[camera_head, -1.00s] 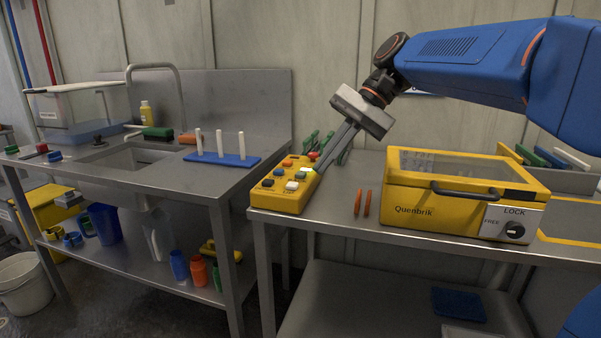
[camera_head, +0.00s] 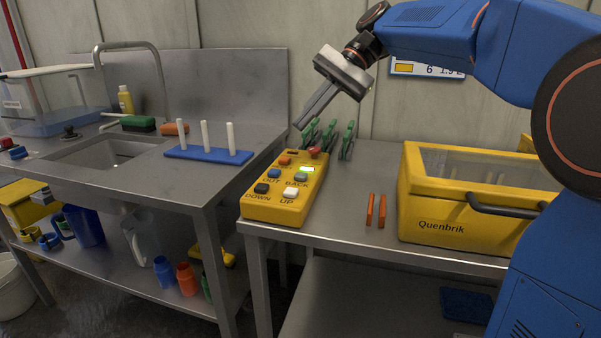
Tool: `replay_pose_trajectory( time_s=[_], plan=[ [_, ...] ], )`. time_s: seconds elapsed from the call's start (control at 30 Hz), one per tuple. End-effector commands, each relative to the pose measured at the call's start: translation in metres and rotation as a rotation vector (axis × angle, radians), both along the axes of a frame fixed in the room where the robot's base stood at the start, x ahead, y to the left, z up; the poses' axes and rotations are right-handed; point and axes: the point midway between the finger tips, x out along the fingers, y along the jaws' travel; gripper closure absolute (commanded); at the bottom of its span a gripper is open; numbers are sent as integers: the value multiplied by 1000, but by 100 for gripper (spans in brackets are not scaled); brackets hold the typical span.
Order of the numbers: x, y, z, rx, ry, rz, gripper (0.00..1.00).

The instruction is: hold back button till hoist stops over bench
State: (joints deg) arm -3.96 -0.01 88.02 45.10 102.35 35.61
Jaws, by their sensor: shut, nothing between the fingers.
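A yellow control box (camera_head: 262,211) lies tilted up on the front left of the steel bench (camera_head: 340,238). It has several coloured buttons with labels. The grey BACK button (camera_head: 300,177) sits at the right of the middle row, beside the blue OUT button (camera_head: 274,174). The fingertips look clear of the buttons. The hoist is not in view.
Green clamps (camera_head: 346,141) stand behind the box. Two orange sticks (camera_head: 376,211) lie right of it. A yellow Quenbrik case (camera_head: 420,210) fills the bench's right. A sink counter (camera_head: 110,175) with a blue peg rack (camera_head: 208,155) stands left, across a gap.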

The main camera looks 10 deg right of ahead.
Motion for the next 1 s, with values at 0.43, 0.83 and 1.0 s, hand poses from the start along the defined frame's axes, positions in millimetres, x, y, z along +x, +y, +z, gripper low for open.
replay_pose_trajectory(
  time_s=[0.43, 0.83, 1.0],
  plan=[
    [0, 0, -28, 0, 2, -1, 100],
    [0, 0, -73, 0, 1, 0, 100],
    [0, 0, -84, 0, 1, -1, 100]
  ],
)
